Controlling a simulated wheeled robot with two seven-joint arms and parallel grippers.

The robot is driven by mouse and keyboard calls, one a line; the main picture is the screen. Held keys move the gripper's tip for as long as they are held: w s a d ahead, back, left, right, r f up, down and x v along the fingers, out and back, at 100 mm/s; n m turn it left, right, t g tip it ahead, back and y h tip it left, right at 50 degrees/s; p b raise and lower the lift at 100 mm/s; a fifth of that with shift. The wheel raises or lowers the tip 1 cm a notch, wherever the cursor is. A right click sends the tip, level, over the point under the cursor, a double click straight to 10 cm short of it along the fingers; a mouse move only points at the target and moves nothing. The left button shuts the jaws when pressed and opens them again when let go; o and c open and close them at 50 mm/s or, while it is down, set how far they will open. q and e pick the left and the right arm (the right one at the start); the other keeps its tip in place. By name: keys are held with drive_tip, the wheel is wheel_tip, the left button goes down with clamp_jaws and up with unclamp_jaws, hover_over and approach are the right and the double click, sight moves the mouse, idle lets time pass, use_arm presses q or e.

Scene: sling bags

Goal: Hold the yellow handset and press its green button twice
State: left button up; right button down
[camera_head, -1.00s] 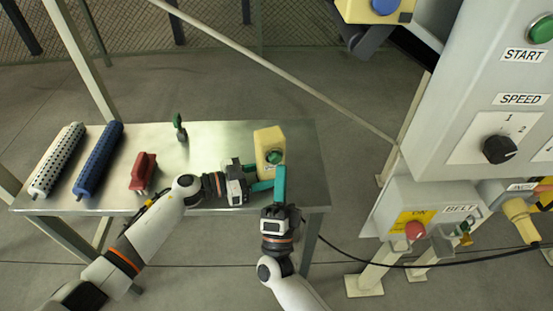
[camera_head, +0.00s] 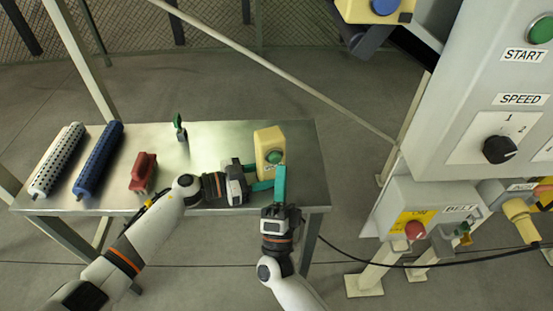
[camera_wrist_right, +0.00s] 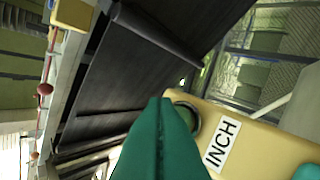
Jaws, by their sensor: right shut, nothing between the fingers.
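The yellow handset (camera_head: 267,140) is at the right end of the metal table, its face with the green button (camera_head: 274,157) towards the head camera. My left gripper (camera_head: 262,178) is shut on the handset's lower part, one finger on its near side. My right gripper (camera_head: 280,170) is shut and empty, its fingertips just below the button. In the right wrist view the shut fingers (camera_wrist_right: 162,110) overlap the green button (camera_wrist_right: 188,114), hiding part of it; I cannot tell if they touch. The handset (camera_wrist_right: 250,140) carries an INCH label there.
On the table (camera_head: 215,140) are a white dotted roller (camera_head: 58,158), a blue roller (camera_head: 98,158), a red handled tool (camera_head: 143,171) and a small green-handled tool (camera_head: 180,128). A grey control panel (camera_head: 450,110) and a belt box (camera_head: 425,215) stand at right. A black cable crosses below them.

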drive_tip(key=shift+w, duration=0.15)
drive_tip(key=shift+w+a, duration=0.1)
drive_tip(key=shift+w, duration=0.2)
drive_tip(key=shift+w+a, duration=0.15)
drive_tip(key=shift+w, duration=0.3)
idle(0.8)
drive_tip(key=shift+s, duration=0.15)
drive_tip(key=shift+s+d, duration=0.25)
drive_tip(key=shift+s, duration=0.5)
drive_tip(key=shift+s+d, duration=0.25)
drive_tip(key=shift+s, duration=0.55)
drive_tip(key=shift+s+d, duration=0.25)
drive_tip(key=shift+s, duration=0.55)
drive_tip(key=shift+s+d, duration=0.25)
drive_tip(key=shift+s, duration=0.55)
use_arm(q)
drive_tip(key=o, duration=0.8)
